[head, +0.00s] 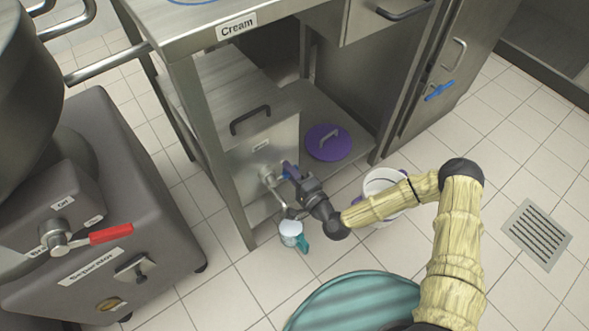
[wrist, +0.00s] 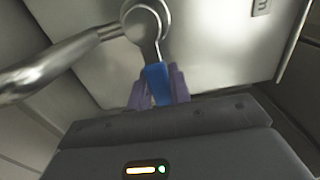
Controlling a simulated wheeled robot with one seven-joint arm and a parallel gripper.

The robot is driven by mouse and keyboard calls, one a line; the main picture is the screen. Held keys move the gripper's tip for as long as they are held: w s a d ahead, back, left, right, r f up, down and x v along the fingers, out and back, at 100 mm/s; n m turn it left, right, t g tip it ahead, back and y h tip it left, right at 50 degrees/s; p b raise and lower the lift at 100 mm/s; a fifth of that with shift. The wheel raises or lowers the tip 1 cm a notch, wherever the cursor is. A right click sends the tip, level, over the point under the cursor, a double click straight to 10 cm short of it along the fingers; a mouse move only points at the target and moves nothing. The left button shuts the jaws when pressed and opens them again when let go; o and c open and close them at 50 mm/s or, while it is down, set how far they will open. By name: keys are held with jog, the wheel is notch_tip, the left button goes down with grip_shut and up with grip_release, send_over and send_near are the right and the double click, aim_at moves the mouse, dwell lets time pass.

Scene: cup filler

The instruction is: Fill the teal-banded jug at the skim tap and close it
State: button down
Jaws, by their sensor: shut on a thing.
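The tap (head: 268,176) is a steel valve with a blue lever on the lower cabinet's front panel. My gripper (head: 289,170) is at it, its purple fingers shut on the blue lever (wrist: 157,84). In the wrist view the fingers (wrist: 158,92) sit on both sides of the lever, below the round valve body (wrist: 143,22). The jug (head: 291,229), pale with a teal part at its side, stands upright on the floor below the tap's spout (head: 291,212). Its inside looks pale; I cannot tell its fill level or see a stream.
A grey separator (head: 110,215) with a red lever (head: 111,234) stands at left. A purple lid (head: 328,142) lies on the low shelf. A white bucket (head: 382,184) stands behind my arm. A teal round object (head: 355,300) is in front. Tiled floor is free at right, around a drain (head: 538,235).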

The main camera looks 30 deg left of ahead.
jog(key=shift+w+d+f, duration=0.1)
jog(key=shift+w+f, duration=0.05)
jog(key=c, duration=1.4)
grip_release()
jog(key=shift+o, duration=0.6)
jog(key=p+v, duration=0.6)
jog(key=v, duration=1.1)
jog(key=shift+p, duration=0.4)
jog(key=shift+d, duration=0.15)
